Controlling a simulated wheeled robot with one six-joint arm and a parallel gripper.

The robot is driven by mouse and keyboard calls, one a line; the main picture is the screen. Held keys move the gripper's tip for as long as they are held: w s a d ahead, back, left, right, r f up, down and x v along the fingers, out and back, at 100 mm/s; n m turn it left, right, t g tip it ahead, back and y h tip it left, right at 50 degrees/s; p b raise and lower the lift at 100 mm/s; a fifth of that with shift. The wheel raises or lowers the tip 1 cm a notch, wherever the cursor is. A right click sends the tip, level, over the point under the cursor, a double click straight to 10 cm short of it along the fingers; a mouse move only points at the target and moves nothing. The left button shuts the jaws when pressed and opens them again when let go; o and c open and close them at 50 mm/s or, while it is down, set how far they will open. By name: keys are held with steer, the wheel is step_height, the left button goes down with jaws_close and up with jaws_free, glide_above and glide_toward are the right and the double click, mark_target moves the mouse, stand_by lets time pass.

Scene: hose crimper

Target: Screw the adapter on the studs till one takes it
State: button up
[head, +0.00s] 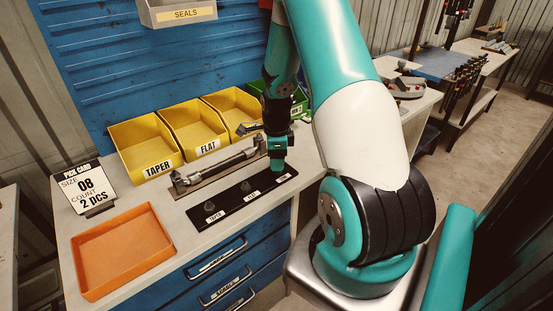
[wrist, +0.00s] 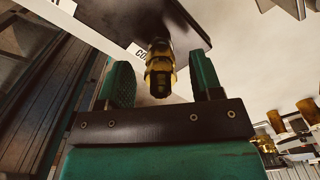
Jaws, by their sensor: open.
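My gripper (head: 278,163) points down over the right end of the black stud strip (head: 228,203). Two dark studs show on it, a left one (head: 209,207) and a middle one (head: 245,187); the right end is hidden by my gripper. In the wrist view, the brass adapter (wrist: 160,72) stands at the strip by a label starting "CO". My open fingers (wrist: 162,58) are on either side of it, with a visible gap at each side. How far it is seated on the stud cannot be told.
Behind the strip lies a metal fixture (head: 220,170) with a long rod. Yellow bins (head: 145,147) and a green bin (head: 297,98) stand behind it. An orange tray (head: 122,252) and a pick card (head: 86,190) reading size 08, count 2 pcs are at left.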

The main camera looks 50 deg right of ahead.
steer(key=shift+f, duration=0.7)
